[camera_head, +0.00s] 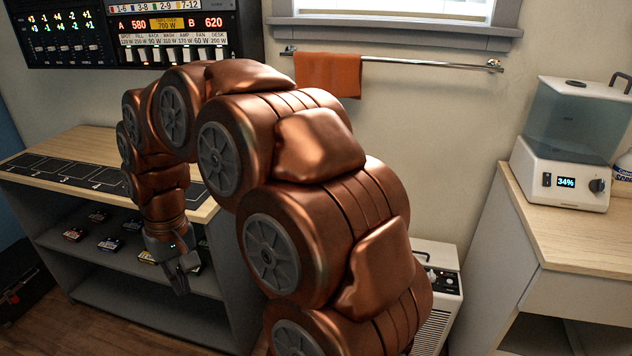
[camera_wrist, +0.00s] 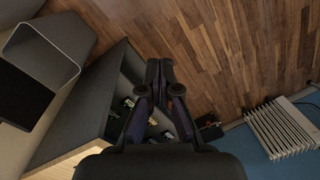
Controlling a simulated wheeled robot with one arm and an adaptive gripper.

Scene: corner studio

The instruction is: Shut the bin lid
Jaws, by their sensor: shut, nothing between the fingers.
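My gripper (camera_head: 180,280) hangs low in front of the grey shelf unit, fingers down and shut on nothing. In the wrist view its fingertips (camera_wrist: 159,70) are together over the wooden floor, with the shelf edge just to their left. A grey box-like container (camera_wrist: 62,38) with a dark inner or front face stands at the upper left of the wrist view, apart from the fingers. It may be the bin; I cannot tell its lid from its body. No bin shows clearly in the head view, where my arm covers much of the middle.
The shelf unit (camera_head: 222,290) has a wooden top and small items inside. A white appliance (camera_head: 438,258) stands partly behind my arm. A wooden counter (camera_head: 575,245) with a humidifier-like device (camera_head: 568,150) is at the right. In the wrist view a white radiator (camera_wrist: 283,128) stands at the right.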

